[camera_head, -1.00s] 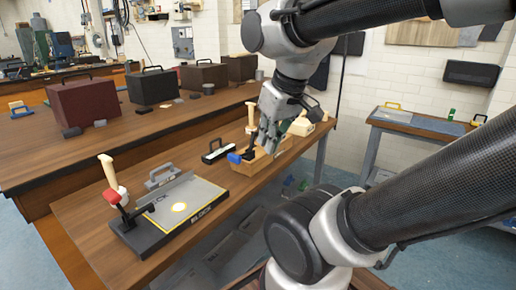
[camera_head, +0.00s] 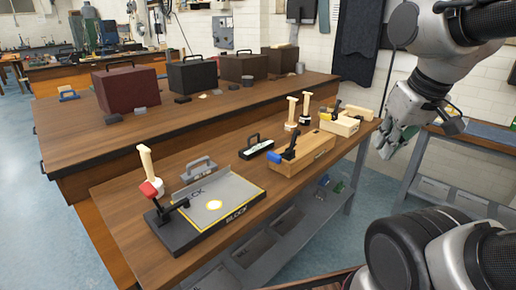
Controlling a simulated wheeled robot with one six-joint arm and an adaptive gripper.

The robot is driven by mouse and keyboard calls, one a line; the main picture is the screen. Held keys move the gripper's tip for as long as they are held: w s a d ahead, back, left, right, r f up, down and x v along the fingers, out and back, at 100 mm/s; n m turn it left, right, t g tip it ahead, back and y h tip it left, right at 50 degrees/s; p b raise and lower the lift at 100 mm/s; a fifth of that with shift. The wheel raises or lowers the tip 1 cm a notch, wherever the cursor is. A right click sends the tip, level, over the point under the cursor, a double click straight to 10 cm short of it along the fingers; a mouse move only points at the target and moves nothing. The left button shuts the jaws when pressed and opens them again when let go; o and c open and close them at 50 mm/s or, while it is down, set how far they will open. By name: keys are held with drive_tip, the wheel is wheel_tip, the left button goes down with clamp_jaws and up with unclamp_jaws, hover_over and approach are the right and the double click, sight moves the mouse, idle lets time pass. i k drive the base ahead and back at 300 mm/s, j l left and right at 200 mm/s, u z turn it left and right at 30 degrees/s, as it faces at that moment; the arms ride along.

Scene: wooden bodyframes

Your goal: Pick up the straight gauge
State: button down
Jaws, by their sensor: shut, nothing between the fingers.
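No piece is clearly marked as the straight gauge. Two handled pieces lie on the front wooden bench (camera_head: 120,197): a grey block with an arched handle (camera_head: 199,172) behind the black-based plate, and a black-and-white bar with a black handle (camera_head: 257,149) further right. I cannot tell which of them is the gauge. My gripper (camera_head: 386,150) hangs at the right, pointing down, beside the bench's right end in the picture. It is shut and empty, apart from both handled pieces.
A black-based plate with a red-tipped clamp (camera_head: 212,200) fills the bench's left part. A wooden box with a blue-tipped clamp (camera_head: 303,152) stands right of the bar. Upright wooden handles and a pale wooden block (camera_head: 340,125) stand further back. Several dark cases (camera_head: 128,88) stand on the rear bench.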

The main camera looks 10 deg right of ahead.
sight(246, 154)
drive_tip(key=i+l+u, duration=0.45)
drive_tip(key=l, duration=0.2)
drive_tip(key=i+l+u, duration=0.1)
drive_tip(key=l+u, duration=0.15)
drive_tip(key=i+l+u, duration=0.2)
drive_tip(key=l, duration=0.3)
drive_tip(key=l+u, duration=0.25)
drive_tip(key=l, duration=0.15)
